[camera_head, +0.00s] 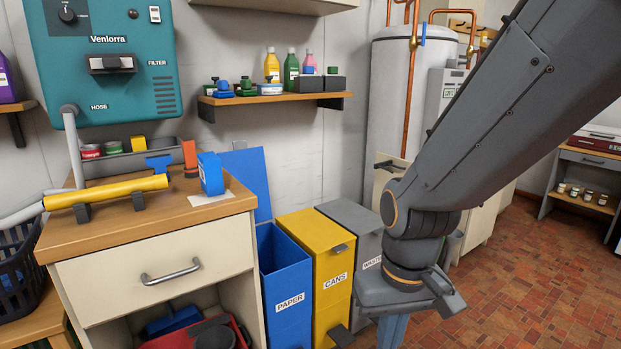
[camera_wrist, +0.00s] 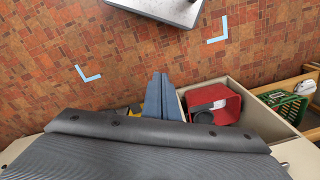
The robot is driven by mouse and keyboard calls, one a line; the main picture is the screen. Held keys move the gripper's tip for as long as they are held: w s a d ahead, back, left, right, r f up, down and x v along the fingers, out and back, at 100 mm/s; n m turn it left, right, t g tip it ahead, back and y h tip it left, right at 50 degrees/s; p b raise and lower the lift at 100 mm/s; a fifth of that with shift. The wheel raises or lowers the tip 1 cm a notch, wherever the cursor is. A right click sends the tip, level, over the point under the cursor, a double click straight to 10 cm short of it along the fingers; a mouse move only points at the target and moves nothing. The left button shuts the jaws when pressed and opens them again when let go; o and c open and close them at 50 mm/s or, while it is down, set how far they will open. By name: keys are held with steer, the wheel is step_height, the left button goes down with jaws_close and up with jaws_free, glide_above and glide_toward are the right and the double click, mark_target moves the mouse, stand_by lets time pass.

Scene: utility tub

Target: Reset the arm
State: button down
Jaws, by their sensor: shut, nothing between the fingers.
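My arm comes in from the upper right of the head view and bends down at the wrist. My gripper (camera_head: 392,331) points downward in front of the waste bin, with its fingertips cut off by the lower picture edge. In the wrist view, the two blue-grey fingers of my gripper (camera_wrist: 161,84) lie together with nothing between them. They hang over the floor and bins area, apart from anything I can make out.
The open blue paper bin (camera_head: 285,285), yellow cans bin (camera_head: 330,268) and grey waste bin (camera_head: 366,252) stand beside the wooden-topped cabinet (camera_head: 150,222). A wall shelf (camera_head: 270,98) holds bottles. The brick-patterned floor (camera_head: 545,265) is clear at right. A red tub (camera_wrist: 228,107) sits inside the cabinet.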

steer(key=s+d+r+m+p, duration=0.1)
steer(key=s+d+r+p, duration=0.1)
steer(key=d+r+p, duration=0.5)
steer(key=shift+r+m+h+p, duration=0.3)
steer(key=shift+r+m+p, duration=0.15)
steer(key=shift+p, duration=0.6)
